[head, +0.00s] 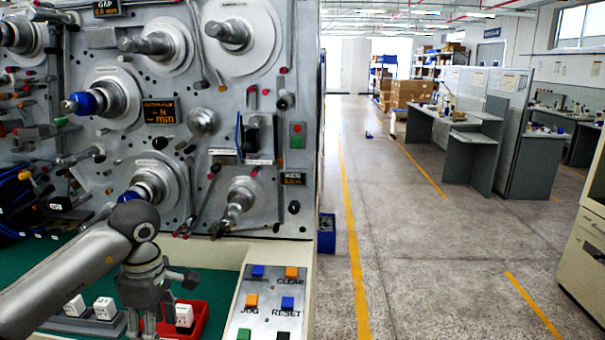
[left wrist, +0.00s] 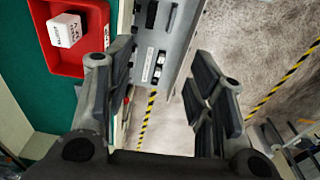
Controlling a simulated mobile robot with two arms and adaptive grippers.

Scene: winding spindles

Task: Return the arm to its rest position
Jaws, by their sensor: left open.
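My left arm comes in from the lower left in the head view, and my left gripper (head: 150,322) points down over the green work surface, beside a red tray (head: 200,325). In the left wrist view my left gripper (left wrist: 155,85) has its fingers wide apart with nothing between them. The red tray (left wrist: 48,53) lies left of the fingers there, with a white labelled block (left wrist: 64,30) in it. The block also shows in the head view (head: 184,315). My right gripper is not in view.
The winding machine's panel (head: 200,125) with several spindles stands close behind my left arm. More white blocks (head: 105,308) sit in a dark holder left of the gripper. A button panel (head: 268,300) is to the right. The aisle floor (head: 420,260) is clear.

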